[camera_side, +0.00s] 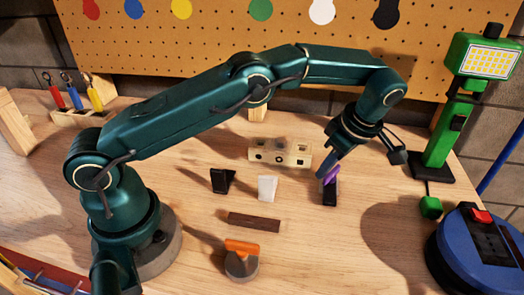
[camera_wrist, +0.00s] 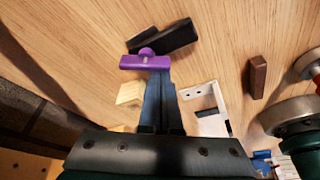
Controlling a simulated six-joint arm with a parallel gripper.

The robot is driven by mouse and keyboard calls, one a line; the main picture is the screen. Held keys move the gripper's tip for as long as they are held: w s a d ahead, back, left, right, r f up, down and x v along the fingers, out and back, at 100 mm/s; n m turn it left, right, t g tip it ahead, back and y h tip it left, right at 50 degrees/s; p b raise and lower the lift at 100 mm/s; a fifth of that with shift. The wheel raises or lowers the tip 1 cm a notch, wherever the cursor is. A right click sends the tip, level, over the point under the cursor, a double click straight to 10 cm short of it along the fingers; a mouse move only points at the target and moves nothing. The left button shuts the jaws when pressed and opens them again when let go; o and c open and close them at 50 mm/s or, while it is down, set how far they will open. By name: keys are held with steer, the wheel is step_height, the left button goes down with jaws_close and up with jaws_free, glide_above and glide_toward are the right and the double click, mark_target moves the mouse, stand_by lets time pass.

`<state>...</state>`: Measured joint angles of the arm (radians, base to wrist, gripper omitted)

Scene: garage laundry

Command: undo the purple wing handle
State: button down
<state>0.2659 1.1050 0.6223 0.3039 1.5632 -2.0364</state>
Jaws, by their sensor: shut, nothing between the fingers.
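The purple wing handle (camera_side: 332,173) sits at the top of a black stand (camera_side: 330,193) right of the middle of the bench. In the wrist view the handle (camera_wrist: 133,63) is a purple bar with a rounded hub, lying across just beyond my fingertips. The black stand (camera_wrist: 172,37) shows behind it. My gripper (camera_side: 322,174) points down at the handle from above. Its blue fingers (camera_wrist: 158,74) are together with nothing between them, and the tips are right by the handle's edge. I cannot tell whether they touch it.
A pale wooden block with holes (camera_side: 280,153) stands behind. A black bracket (camera_side: 222,180), a white bracket (camera_side: 268,188) and a dark brown bar (camera_side: 254,221) lie left. An orange-handled knob (camera_side: 242,247) is in front. A green lamp (camera_side: 437,145) and blue reel (camera_side: 470,255) stand right.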

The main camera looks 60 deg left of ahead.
steer(key=shift+d+f, duration=0.1)
steer(key=shift+d, duration=0.6)
stand_by(1.2)
steer(key=shift+a, duration=0.2)
